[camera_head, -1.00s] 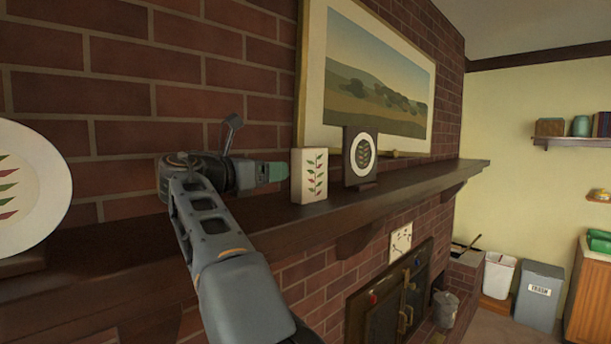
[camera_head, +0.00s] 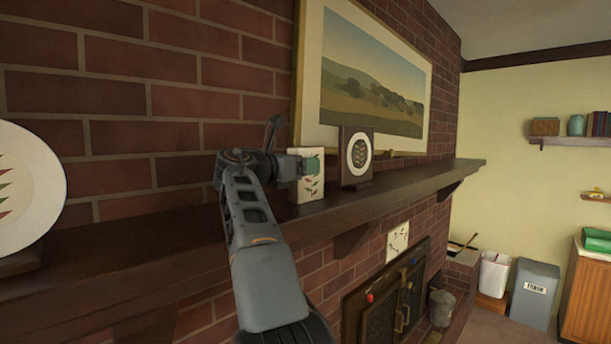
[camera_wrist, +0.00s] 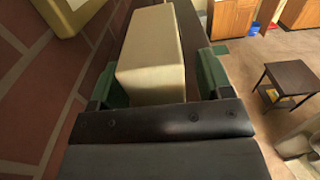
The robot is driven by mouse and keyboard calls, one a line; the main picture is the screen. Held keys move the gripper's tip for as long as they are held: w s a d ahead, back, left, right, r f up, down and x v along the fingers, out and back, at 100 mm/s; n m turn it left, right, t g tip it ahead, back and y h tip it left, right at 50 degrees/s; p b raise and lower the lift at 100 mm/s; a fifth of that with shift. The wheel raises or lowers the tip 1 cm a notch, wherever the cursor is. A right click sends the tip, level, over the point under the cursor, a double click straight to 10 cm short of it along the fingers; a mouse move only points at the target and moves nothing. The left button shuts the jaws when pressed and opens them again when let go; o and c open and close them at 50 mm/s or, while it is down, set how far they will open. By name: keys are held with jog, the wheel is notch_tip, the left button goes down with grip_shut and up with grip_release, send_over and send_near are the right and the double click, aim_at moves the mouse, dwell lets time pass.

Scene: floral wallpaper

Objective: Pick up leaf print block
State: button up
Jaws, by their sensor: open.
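The leaf print block (camera_head: 307,189) is a cream upright block with red and green leaf prints on its face. It stands on the dark wooden mantel (camera_head: 240,234). My gripper (camera_head: 303,166) is at the block, and its green fingertip covers the upper part of the printed face. In the wrist view the block (camera_wrist: 150,55) stands between the two green fingers of my gripper (camera_wrist: 155,82), which are open.
A dark block with a white round leaf emblem (camera_head: 357,178) stands just right of the leaf print block. A framed landscape picture (camera_head: 365,85) leans on the brick wall behind. A white plate (camera_head: 25,188) stands at the far left of the mantel.

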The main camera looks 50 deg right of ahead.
jog(key=shift+c, duration=0.3)
jog(key=c, duration=1.1)
jog(key=shift+r, duration=0.1)
